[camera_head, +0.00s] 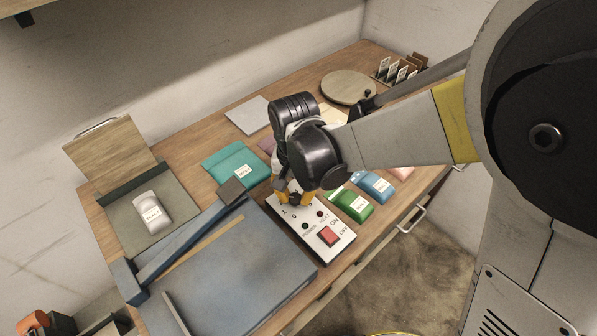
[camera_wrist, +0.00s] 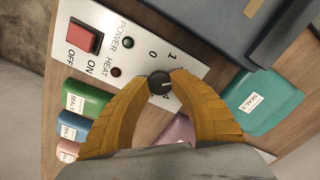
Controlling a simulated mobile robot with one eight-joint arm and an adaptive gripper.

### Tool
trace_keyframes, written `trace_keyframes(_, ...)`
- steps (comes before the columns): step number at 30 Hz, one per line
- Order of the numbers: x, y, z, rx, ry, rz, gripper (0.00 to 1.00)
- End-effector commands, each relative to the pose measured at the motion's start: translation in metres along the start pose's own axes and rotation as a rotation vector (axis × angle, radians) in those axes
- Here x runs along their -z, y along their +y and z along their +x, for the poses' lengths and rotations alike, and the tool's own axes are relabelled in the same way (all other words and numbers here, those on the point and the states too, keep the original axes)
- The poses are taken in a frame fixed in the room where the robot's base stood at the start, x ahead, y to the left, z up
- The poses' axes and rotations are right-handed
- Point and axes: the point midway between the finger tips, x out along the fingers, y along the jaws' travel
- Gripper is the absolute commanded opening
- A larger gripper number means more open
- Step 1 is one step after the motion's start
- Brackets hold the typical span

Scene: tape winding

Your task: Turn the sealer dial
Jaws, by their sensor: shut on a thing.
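The sealer's white control panel (camera_head: 318,238) lies on the wooden table at the right end of the blue sealer bed (camera_head: 235,275). It carries a red power switch (camera_head: 328,236), small indicator lights and a numbered dial. The dark round dial (camera_wrist: 159,83) shows in the wrist view, with marks 0 and 1 beside it. My gripper (camera_wrist: 159,86) has its yellow fingers shut on the dial, one on each side. In the head view my gripper (camera_head: 294,197) reaches down to the panel's far end, and its fingers hide most of the dial.
Teal (camera_head: 236,169), green (camera_head: 350,204) and blue (camera_head: 372,187) labelled pouches lie near the panel. A grey mat with a white labelled object (camera_head: 151,212) is at the left. A round wooden board (camera_head: 349,87) and a card rack stand at the back right.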

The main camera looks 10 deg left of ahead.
Motion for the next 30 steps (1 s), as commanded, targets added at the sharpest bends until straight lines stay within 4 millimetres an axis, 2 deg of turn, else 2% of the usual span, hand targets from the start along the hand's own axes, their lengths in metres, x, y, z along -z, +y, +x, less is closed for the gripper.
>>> trace_keyframes(15,-0.0007,0.0005,0.0007,-0.001,-0.001,0.459,0.0)
trace_keyframes(21,-0.0008,0.0005,0.0007,-0.001,-0.001,0.583,0.0)
trace_keyframes(30,-0.0008,0.0005,0.0007,-0.001,-0.001,0.679,0.0)
